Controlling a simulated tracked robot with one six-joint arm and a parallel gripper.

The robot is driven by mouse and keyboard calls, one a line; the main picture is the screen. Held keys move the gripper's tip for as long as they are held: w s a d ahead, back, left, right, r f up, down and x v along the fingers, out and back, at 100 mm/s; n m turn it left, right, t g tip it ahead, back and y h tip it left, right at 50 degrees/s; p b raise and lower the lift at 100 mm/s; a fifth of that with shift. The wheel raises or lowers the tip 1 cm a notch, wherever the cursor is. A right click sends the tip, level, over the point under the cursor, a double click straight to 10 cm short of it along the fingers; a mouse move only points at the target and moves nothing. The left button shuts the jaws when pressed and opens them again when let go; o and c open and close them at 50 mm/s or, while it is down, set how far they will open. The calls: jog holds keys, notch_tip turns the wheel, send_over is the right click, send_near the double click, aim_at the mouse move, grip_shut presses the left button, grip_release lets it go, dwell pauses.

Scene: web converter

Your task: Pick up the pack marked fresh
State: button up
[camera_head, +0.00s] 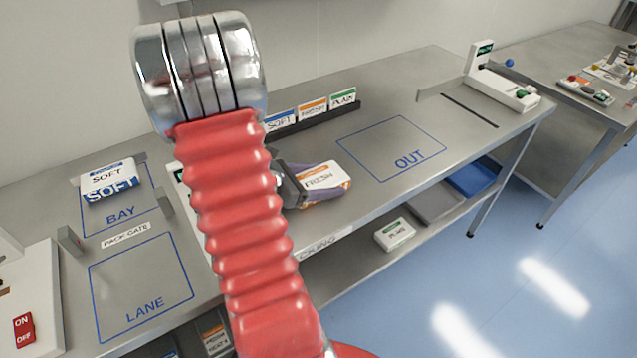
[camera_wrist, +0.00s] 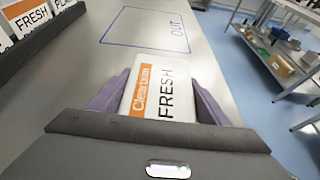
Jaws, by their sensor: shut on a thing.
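The pack marked fresh (camera_head: 323,177) is white with an orange band, in the middle of the steel bench in the head view. In the wrist view the fingers (camera_wrist: 160,95) flank the pack's two sides. I cannot tell whether the pack touches the bench or is just above it.
The blue OUT square (camera_head: 391,148) is empty. A soft pack (camera_head: 108,180) lies in BAY, and LANE (camera_head: 142,280) is empty. A rack of label cards (camera_head: 313,112) stands behind my gripper. A plain pack (camera_head: 395,234) lies on the lower shelf.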

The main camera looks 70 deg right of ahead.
aim_at(325, 176)
jog(key=shift+r, duration=0.1)
jog(key=shift+r, duration=4.95)
jog(key=shift+s, duration=0.15)
